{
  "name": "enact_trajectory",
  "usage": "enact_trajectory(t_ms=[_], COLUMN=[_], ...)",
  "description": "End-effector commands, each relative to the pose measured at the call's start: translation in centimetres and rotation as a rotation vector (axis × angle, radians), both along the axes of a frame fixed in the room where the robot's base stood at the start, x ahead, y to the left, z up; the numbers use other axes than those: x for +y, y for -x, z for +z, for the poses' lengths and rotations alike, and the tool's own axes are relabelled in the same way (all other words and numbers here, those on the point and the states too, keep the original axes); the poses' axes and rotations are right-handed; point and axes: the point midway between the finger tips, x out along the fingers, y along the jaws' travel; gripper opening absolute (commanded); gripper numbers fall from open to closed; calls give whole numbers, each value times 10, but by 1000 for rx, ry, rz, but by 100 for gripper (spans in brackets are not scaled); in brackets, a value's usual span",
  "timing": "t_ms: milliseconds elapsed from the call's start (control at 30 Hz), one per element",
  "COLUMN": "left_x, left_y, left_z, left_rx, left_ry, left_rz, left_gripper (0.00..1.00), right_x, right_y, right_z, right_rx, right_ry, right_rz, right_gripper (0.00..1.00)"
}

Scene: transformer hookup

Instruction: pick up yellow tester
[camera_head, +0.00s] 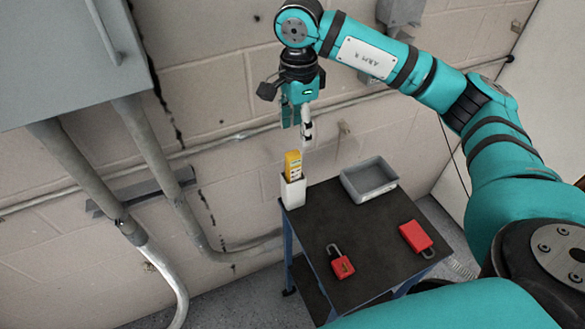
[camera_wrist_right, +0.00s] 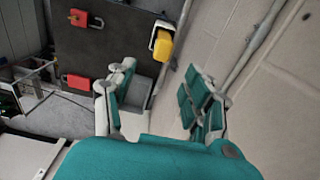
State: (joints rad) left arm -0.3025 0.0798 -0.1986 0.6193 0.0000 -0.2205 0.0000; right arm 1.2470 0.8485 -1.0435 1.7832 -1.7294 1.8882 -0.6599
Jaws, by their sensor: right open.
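The yellow tester (camera_head: 293,164) stands upright in a white holder (camera_head: 293,190) at the far left corner of a dark-topped cart (camera_head: 340,225). Its lower part is hidden inside the holder. My right gripper (camera_head: 299,130) points down above the tester, apart from it, open and empty. In the right wrist view the two fingers of the right gripper (camera_wrist_right: 160,100) are spread, with the yellow tester (camera_wrist_right: 162,46) beyond them in its white holder. My left gripper is not in either view.
A grey bin (camera_head: 369,180) sits on the cart to the right of the holder. A red padlock (camera_head: 341,266) and another red item (camera_head: 415,238) lie nearer the front. The block wall (camera_head: 215,60) with conduits (camera_head: 165,185) runs close behind the cart. The cart's middle is clear.

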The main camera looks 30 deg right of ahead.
Motion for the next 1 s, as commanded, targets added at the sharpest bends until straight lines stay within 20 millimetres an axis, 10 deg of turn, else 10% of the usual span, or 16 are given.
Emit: enact_trajectory(t_ms=[300, 1000], left_x=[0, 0], left_y=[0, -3], left_z=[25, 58], left_rx=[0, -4], left_ry=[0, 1], left_rz=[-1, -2], left_gripper=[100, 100], right_x=[1, 10], right_y=[0, -2], right_z=[-59, -123], right_rx=[3, -1], right_ry=[-3, -4], right_rz=[0, 1], right_gripper=[52, 52])
